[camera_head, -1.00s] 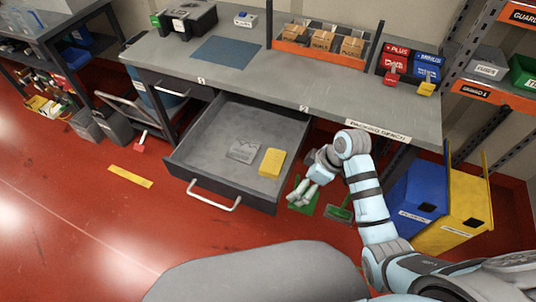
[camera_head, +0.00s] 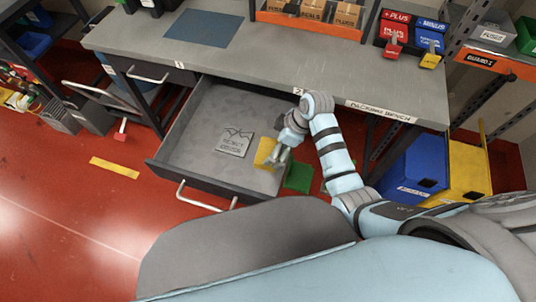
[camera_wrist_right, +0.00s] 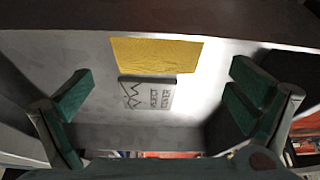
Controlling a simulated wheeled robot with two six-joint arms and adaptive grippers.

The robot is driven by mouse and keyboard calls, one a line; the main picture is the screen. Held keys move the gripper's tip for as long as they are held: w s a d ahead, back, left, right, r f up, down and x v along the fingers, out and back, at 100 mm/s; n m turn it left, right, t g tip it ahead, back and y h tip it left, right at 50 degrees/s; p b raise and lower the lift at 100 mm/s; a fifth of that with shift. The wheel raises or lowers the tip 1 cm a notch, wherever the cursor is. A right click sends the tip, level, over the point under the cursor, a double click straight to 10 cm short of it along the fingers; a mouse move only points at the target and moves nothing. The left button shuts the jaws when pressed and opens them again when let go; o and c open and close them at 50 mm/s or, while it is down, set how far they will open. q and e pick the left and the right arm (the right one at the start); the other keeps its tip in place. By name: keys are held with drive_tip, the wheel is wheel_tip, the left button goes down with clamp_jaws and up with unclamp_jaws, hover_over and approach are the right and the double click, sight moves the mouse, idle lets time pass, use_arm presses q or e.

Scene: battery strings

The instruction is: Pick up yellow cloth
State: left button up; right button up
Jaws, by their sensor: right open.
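The yellow cloth (camera_head: 264,151) lies flat in the open grey drawer (camera_head: 190,148), toward its right side. In the right wrist view the cloth (camera_wrist_right: 157,55) shows whole, between and beyond my fingers. My right gripper (camera_head: 281,160) is at the drawer's right side and covers part of the cloth in the head view. In the wrist view the gripper (camera_wrist_right: 160,95) has its green-padded fingers spread apart with nothing between them. My left gripper is not in view.
A grey printed card (camera_head: 234,142) lies in the drawer beside the cloth; it also shows in the wrist view (camera_wrist_right: 147,94). The bench top (camera_head: 270,65) overhangs the drawer's back. Blue (camera_head: 410,168) and yellow (camera_head: 467,172) bins stand to the right.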

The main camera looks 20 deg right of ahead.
sight(268, 152)
drive_tip(key=b+x, duration=0.1)
drive_tip(key=x, duration=0.4)
drive_tip(key=shift+w+f, duration=0.1)
drive_tip(key=shift+c, duration=0.6)
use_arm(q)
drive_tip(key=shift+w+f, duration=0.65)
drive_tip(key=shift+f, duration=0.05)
use_arm(e)
drive_tip(key=c, duration=0.7)
use_arm(q)
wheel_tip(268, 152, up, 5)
drive_tip(key=p, duration=0.4)
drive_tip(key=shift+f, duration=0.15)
use_arm(e)
wheel_tip(268, 152, up, 20)
drive_tip(key=shift+r, duration=0.15)
drive_tip(key=shift+c, duration=0.2)
